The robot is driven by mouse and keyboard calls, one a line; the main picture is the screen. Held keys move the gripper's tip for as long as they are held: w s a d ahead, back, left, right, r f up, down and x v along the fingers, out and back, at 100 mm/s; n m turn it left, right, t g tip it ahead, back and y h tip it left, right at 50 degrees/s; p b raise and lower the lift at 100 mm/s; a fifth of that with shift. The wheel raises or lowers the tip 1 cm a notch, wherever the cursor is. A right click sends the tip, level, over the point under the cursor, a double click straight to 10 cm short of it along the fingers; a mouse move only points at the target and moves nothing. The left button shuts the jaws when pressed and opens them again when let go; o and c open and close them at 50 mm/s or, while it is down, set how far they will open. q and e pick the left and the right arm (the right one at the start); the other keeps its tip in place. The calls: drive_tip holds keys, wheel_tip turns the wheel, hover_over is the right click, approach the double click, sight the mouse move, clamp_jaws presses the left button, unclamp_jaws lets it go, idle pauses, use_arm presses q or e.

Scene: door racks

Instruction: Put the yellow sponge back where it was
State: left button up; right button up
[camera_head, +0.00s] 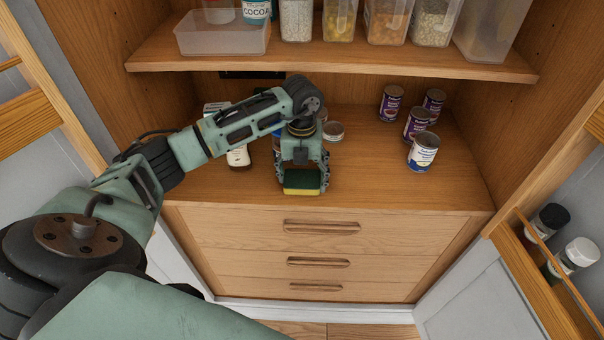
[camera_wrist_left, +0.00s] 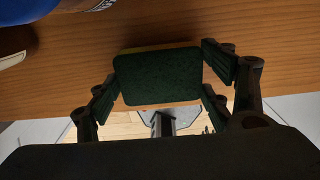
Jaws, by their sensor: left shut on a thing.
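The sponge (camera_head: 302,184) is yellow with a dark green scouring side. My left gripper (camera_head: 303,180) is shut on it near the front edge of the wooden counter, above the drawers. In the left wrist view the green face of the sponge (camera_wrist_left: 157,77) lies between the two fingers, with a thin yellow strip at its top edge. I cannot tell whether the sponge touches the counter. My right gripper is not in view.
Several cans (camera_head: 417,123) stand at the right of the counter (camera_head: 370,170). A white bottle (camera_head: 238,157) and a low tin (camera_head: 333,131) stand near the gripper. A shelf (camera_head: 350,62) with containers is above. A door rack (camera_head: 545,260) holds jars at right.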

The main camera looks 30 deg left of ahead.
sight(302, 178)
use_arm(q)
drive_tip(key=o, duration=0.6)
drive_tip(key=shift+o, duration=0.9)
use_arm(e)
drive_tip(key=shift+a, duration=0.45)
use_arm(q)
wheel_tip(302, 178, up, 7)
drive_tip(key=shift+f+b, duration=0.1)
drive_tip(key=shift+b, duration=0.85)
drive_tip(key=shift+r, duration=0.45)
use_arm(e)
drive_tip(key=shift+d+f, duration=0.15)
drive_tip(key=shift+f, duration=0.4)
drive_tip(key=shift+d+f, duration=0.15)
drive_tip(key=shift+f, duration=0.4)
